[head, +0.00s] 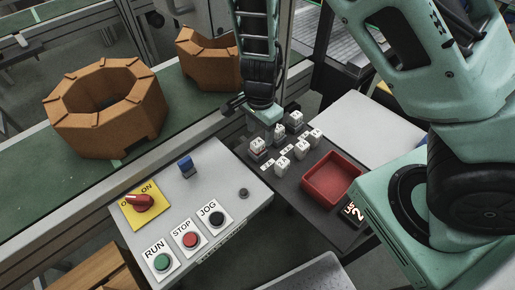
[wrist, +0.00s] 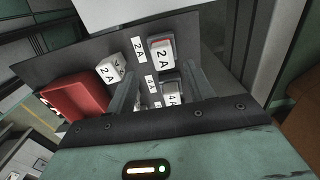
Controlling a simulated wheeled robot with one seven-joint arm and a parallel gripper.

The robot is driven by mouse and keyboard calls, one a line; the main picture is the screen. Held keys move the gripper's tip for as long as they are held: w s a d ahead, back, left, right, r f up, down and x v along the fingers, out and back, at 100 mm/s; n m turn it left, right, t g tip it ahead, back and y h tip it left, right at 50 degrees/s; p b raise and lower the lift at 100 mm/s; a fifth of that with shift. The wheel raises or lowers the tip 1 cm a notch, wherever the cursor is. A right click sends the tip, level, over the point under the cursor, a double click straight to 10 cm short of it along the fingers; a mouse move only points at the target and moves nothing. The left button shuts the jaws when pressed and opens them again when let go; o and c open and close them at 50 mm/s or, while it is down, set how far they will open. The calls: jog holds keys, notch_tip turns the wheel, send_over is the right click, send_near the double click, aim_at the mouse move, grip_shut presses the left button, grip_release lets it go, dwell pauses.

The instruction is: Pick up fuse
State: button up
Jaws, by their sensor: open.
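Several small white fuses marked with ratings stand on a dark panel (head: 325,222), among them one at the front (head: 281,164) and one at the far side (head: 296,118). In the wrist view, a white fuse marked 4A (wrist: 171,97) shows between the fingers, partly hidden by my gripper's body. A fuse marked 2A (wrist: 161,54) lies beyond it, and another 2A fuse (wrist: 109,69) is to the left. My gripper (wrist: 163,78) is open, with its fingers pointing at the panel. In the head view its body (head: 264,112) is just above the far fuses; its fingertips are hard to make out.
A red tray (head: 332,180) sits on the panel right of the fuses. A grey control box (head: 222,205) with buttons, a red rotary switch (head: 139,203) and a blue switch (head: 186,167) stands left. Brown octagonal parts (head: 108,125) lie on the green conveyor (head: 30,165).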

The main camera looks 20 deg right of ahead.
aim_at(258, 142)
jog(key=shift+w+a+f, duration=0.1)
jog(key=shift+a+f, duration=0.05)
jog(key=shift+f, duration=1.2)
jog(key=shift+w+a+f, duration=0.1)
jog(key=shift+f, duration=1.2)
grip_shut()
